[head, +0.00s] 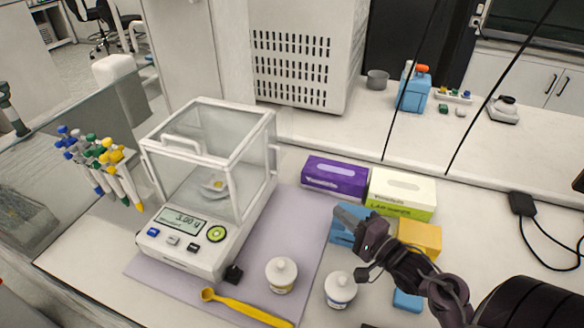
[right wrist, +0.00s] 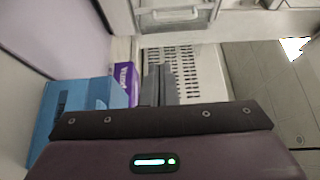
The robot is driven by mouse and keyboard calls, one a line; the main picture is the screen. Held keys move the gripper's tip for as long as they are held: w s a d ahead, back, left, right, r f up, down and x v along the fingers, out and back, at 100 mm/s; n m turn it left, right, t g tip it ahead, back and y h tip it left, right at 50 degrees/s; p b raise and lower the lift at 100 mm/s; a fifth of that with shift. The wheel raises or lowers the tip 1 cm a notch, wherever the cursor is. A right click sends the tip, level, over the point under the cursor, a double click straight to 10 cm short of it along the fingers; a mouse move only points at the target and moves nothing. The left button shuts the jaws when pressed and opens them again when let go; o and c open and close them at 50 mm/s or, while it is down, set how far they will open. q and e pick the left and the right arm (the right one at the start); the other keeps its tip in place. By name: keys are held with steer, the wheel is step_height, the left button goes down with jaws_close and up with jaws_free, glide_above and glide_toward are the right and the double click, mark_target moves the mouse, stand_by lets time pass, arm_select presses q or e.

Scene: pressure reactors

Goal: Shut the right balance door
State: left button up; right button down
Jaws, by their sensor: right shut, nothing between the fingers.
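The balance (head: 188,240) stands on a lavender mat, with a glass draft chamber on top and a lit display. Its right door (head: 257,170) is the clear panel on the chamber's right side. The door's white handle (head: 274,158) is near the rear edge. Clear glass makes it hard to tell how far the door stands open. In the right wrist view, which is turned sideways, a white handle (right wrist: 170,15) shows at the top. My right gripper (head: 340,213) is shut and empty, right of the balance and apart from it. Its fingers (right wrist: 158,84) are together. My left gripper is out of view.
A purple box (head: 335,177) and a lab wipes box (head: 400,195) stand behind my right gripper. A blue box (head: 343,235) is just below it. White jars (head: 281,275) and a yellow spatula (head: 245,307) are in front.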

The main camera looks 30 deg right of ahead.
steer(key=w+a+p, duration=0.2)
steer(key=w, duration=0.7)
steer(key=w+a+p, duration=0.1)
steer(key=w+p, duration=0.1)
steer(key=w, duration=0.8)
steer(key=shift+w+a, duration=0.3)
steer(key=shift+a, duration=0.1)
